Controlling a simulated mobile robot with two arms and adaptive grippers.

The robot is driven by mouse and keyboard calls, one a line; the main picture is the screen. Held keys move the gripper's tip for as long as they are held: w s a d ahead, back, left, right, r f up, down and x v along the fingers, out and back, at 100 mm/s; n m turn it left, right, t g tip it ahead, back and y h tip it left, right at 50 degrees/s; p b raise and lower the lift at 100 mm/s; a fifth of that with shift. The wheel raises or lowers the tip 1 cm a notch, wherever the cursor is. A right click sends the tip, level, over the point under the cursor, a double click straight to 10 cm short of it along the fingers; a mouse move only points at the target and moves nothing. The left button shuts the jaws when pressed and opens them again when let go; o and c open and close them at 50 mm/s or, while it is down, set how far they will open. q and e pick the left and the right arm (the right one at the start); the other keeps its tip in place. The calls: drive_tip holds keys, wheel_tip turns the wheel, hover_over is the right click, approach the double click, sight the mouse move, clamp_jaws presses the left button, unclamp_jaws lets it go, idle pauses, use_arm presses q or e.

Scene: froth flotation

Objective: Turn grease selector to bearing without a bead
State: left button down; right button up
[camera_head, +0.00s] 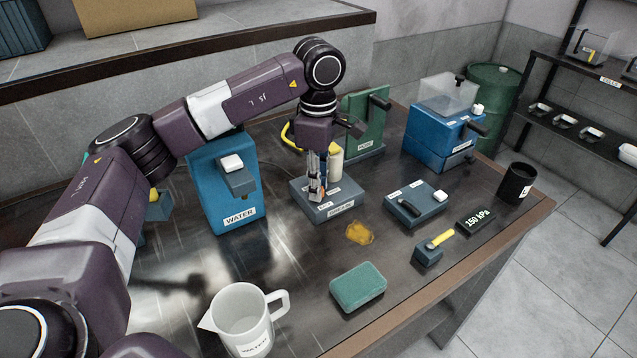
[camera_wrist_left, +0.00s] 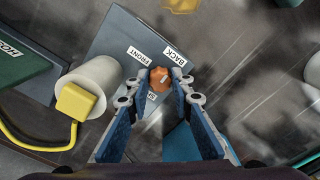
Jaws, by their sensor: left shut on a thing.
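The grease unit (camera_head: 345,207) is a blue-grey box with a grease label, in the middle of the bench. Its orange selector knob (camera_wrist_left: 160,79) shows in the left wrist view between labels reading FRONT and BACK; a third label is partly hidden. My left gripper (camera_head: 317,190) comes down from above, its fingertips (camera_wrist_left: 160,88) shut on the knob from both sides. Which label the knob points at I cannot tell. A pale cylinder with a yellow cap (camera_wrist_left: 88,92) stands beside it on the unit. A yellow-orange grease smear (camera_head: 360,233) lies on the bench in front.
The blue water dispenser (camera_head: 215,190) stands left of the unit and the green hose stand (camera_head: 368,125) behind it. A small two-control box (camera_head: 415,204), a yellow-handled valve (camera_head: 430,254), a green sponge (camera_head: 358,287) and a white jug (camera_head: 243,318) stand in front and right.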

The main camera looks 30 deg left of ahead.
use_arm(q)
drive_tip(key=c, duration=1.7)
unclamp_jaws()
wheel_tip(320, 180, up, 12)
drive_tip(key=shift+a+r, duration=0.1)
drive_tip(key=shift+s, duration=0.1)
